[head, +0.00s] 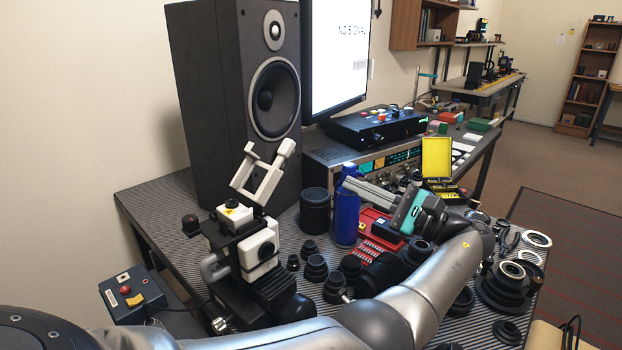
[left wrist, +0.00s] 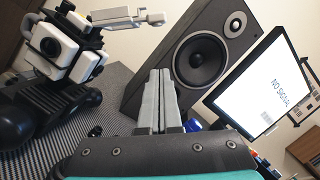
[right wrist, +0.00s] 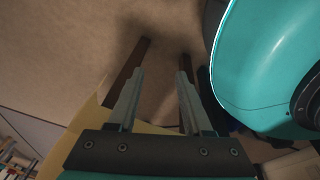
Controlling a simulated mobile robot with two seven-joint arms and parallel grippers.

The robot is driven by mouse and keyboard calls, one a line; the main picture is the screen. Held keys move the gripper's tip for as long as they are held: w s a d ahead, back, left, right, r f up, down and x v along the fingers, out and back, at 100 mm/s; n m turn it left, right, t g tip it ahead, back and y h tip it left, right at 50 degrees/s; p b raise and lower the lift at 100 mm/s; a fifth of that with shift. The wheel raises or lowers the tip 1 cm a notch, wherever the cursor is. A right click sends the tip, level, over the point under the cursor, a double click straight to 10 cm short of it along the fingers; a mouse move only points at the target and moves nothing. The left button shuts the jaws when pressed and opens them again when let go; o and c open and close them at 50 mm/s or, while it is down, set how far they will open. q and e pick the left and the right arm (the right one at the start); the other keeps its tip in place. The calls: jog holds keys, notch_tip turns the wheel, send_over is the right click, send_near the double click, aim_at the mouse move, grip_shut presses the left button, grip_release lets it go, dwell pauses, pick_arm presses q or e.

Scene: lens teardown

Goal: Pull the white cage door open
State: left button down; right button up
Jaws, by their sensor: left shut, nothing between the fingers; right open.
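The white cage door (head: 262,177) is a fork-shaped frame that sticks up, tilted, from the top of a black-and-white device (head: 256,250) on the table. In the left wrist view the white door (left wrist: 128,18) stretches right from the device's top at the upper left. My left gripper (head: 350,184) is right of the door in the head view, clear of it, fingers pointing left. Its fingers (left wrist: 158,75) are shut with nothing between them. My right gripper (right wrist: 156,78) shows only in the right wrist view, open and empty, over the floor and away from the device.
A tall speaker (head: 240,90) stands behind the device. A blue bottle (head: 345,212) and a dark cylinder (head: 314,211) stand close to the left gripper. Several black lenses (head: 316,267) crowd the table in front. A control box (head: 132,297) is at the lower left.

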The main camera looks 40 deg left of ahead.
aim_at(274, 171)
pick_arm(q)
jog(key=s+a+r, duration=0.1)
jog(key=a+r, duration=0.1)
jog(key=a, duration=0.3)
jog(key=s+a+r+p, duration=0.1)
jog(key=s+a+r, duration=0.1)
jog(key=a, duration=0.3)
jog(key=shift+s+p, duration=0.3)
pick_arm(e)
jog(key=shift+s+a+r, duration=0.45)
jog(key=shift+s, duration=0.05)
pick_arm(q)
jog(key=shift+r, duration=0.1)
